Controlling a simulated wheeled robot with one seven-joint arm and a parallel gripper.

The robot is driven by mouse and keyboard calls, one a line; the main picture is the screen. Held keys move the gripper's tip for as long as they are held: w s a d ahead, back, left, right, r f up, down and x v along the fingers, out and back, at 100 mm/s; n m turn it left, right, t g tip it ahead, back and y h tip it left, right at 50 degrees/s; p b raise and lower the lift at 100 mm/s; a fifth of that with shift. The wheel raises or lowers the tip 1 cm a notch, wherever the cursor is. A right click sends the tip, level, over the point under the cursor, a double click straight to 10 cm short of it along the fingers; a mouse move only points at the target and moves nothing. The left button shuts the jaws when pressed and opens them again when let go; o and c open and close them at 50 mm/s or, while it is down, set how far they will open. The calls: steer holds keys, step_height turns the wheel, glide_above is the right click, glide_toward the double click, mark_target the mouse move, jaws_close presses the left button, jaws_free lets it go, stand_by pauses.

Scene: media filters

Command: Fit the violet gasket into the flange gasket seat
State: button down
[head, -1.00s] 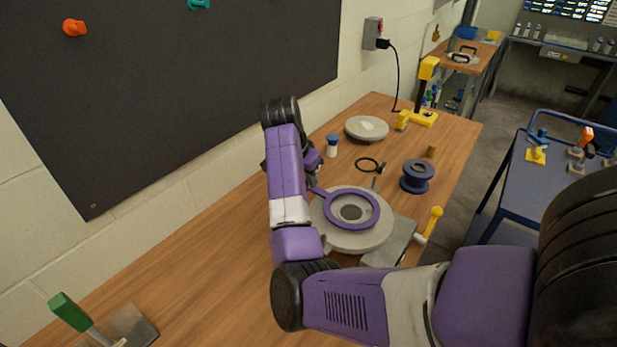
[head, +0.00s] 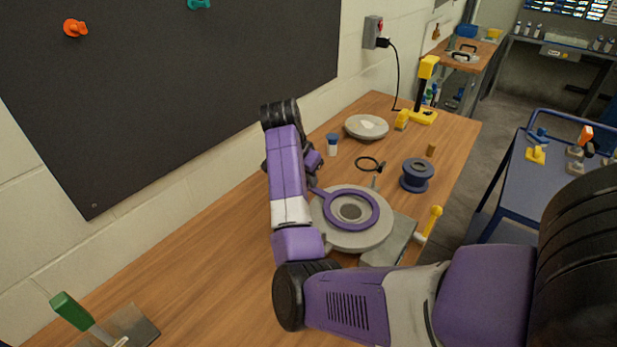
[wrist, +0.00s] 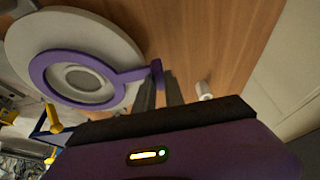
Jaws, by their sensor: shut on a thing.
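The violet gasket (head: 376,213) is a flat ring with a straight handle. The ring lies over the round grey flange (head: 345,239), around its dark central hole. Whether it touches the flange or hovers just above, I cannot tell. In the wrist view the gasket (wrist: 110,86) surrounds the hole, and the flange (wrist: 108,32) shows wide beyond it. My gripper (wrist: 160,80) is shut on the tab at the end of the gasket's handle. In the head view my arm hides most of the gripper. The seat's edge under the ring is not clear.
A grey plate with a yellow-handled lever (head: 431,222) stands right of the flange. Behind are a blue spool (head: 417,175), a black cable loop (head: 369,163), a blue-capped bottle (head: 332,145) and a pale disc (head: 366,127). The table's front left is mostly clear.

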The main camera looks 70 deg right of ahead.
steer(key=shift+f, duration=0.65)
steer(key=c, duration=1.3)
jaws_free()
steer(key=shift+c, duration=0.2)
steer(key=b+v, duration=0.1)
steer(key=v, duration=0.6)
steer(key=shift+a+r, duration=0.25)
steer(key=shift+r, duration=0.1)
steer(key=shift+w, duration=0.1)
